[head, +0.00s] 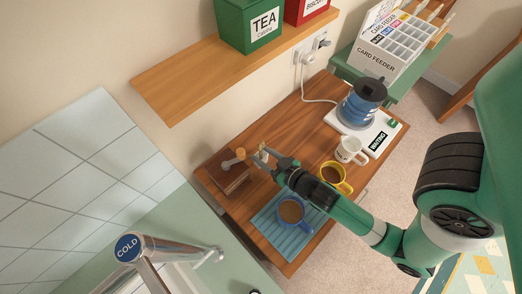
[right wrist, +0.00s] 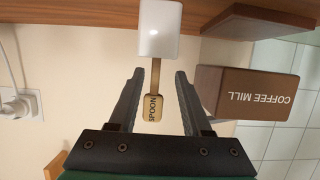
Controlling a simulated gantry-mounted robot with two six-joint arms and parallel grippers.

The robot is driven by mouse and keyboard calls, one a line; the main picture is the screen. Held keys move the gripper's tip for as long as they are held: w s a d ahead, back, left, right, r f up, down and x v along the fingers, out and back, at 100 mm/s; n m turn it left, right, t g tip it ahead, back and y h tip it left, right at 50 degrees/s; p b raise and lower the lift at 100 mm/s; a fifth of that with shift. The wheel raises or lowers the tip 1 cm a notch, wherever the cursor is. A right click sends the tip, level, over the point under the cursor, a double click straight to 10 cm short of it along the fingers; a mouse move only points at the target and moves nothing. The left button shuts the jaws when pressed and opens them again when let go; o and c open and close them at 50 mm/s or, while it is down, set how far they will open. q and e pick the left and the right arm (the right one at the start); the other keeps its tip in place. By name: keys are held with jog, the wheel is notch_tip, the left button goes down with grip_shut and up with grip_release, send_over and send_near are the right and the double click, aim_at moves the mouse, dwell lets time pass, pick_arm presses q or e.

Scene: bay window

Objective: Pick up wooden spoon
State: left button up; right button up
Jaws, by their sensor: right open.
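The wooden spoon (right wrist: 153,107) has a light wooden handle with a dark "SPOON" label. In the right wrist view, which is upside down, it sticks out of a small glossy white pot (right wrist: 160,30). My right gripper (right wrist: 159,75) is open, with one finger on each side of the handle in that view. Whether either finger touches it I cannot tell. In the head view the right gripper (head: 262,160) is over the wooden counter beside the coffee mill, and the spoon is small and partly hidden by it. My left gripper is not in view.
A brown coffee mill (right wrist: 246,93) stands close beside the right finger; it also shows in the head view (head: 226,175). A yellow mug (head: 335,178), a blue mug (head: 291,212), a white mug (head: 350,150) and a kettle (head: 362,103) stand nearby. A shelf (head: 190,78) is above.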

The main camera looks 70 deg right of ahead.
jog(key=x, duration=0.3)
jog(key=b+x, duration=0.1)
jog(key=x, duration=0.1)
jog(key=shift+s+d+r, duration=0.1)
jog(key=shift+d+r, duration=0.15)
jog(key=shift+d, duration=0.05)
grip_shut()
